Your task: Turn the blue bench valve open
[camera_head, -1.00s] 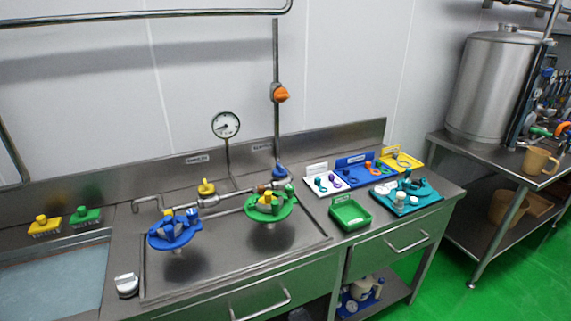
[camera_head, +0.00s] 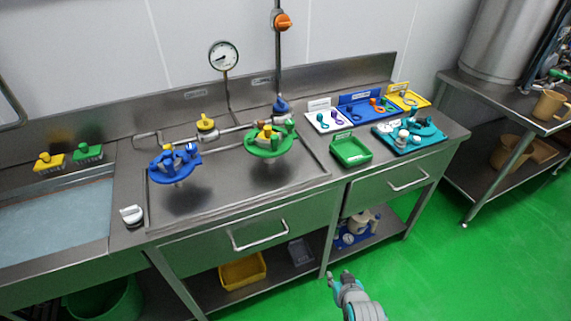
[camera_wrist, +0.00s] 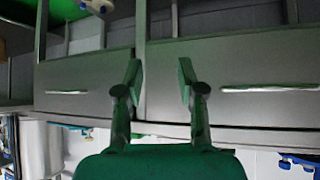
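The blue valve (camera_head: 281,105) stands at the back of the steel bench, at the foot of the vertical pipe. Its small handle is too small to read the exact angle. A yellow valve (camera_head: 205,122) sits on the same pipework to its left. My gripper (camera_head: 338,278) is low in front of the bench, over the green floor, well away from the blue valve. In the wrist view my gripper (camera_wrist: 158,78) has its two fingers apart with nothing between them. That view appears upside down and faces the drawer fronts; the blue valve cannot be made out there.
A blue holder (camera_head: 176,162) and a green holder (camera_head: 268,144) with fittings stand in front of the pipework. A green tray (camera_head: 351,151) and a teal tray (camera_head: 408,138) are to the right. An orange valve (camera_head: 283,22) is higher up. Drawer handles (camera_head: 259,236) stick out.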

